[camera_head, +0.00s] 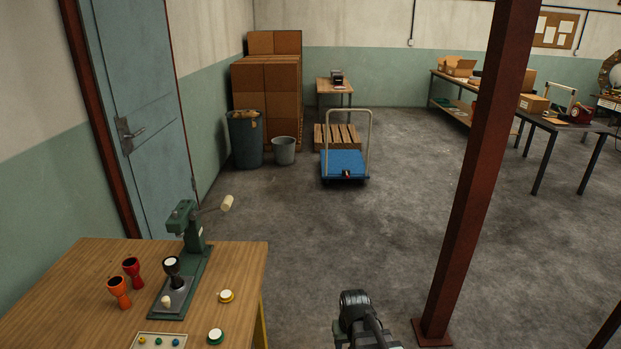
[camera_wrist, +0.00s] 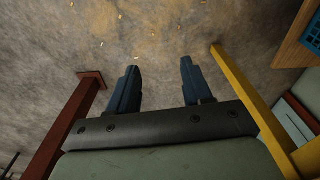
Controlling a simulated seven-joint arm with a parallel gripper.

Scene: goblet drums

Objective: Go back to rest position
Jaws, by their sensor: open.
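My gripper (camera_wrist: 158,84) is open and empty in the wrist view, its two dark blue fingers apart above bare concrete floor. In the head view part of my arm shows at the bottom centre, right of the workbench and clear of it; the fingers are not visible there. The wooden workbench (camera_head: 75,275) stands at the lower left. On it are an orange goblet drum (camera_head: 119,291), a red one (camera_head: 132,271) and a dark one with a white top (camera_head: 172,268), which stands on the base of a green press (camera_head: 190,230).
A rust-red column (camera_head: 473,180) rises right of my arm. A yellow post (camera_wrist: 245,95) is at the right in the wrist view. Two round white-topped pieces (camera_head: 226,296) (camera_head: 215,336) and a small tray (camera_head: 160,341) lie on the bench. A blue cart (camera_head: 343,165) stands farther back on open floor.

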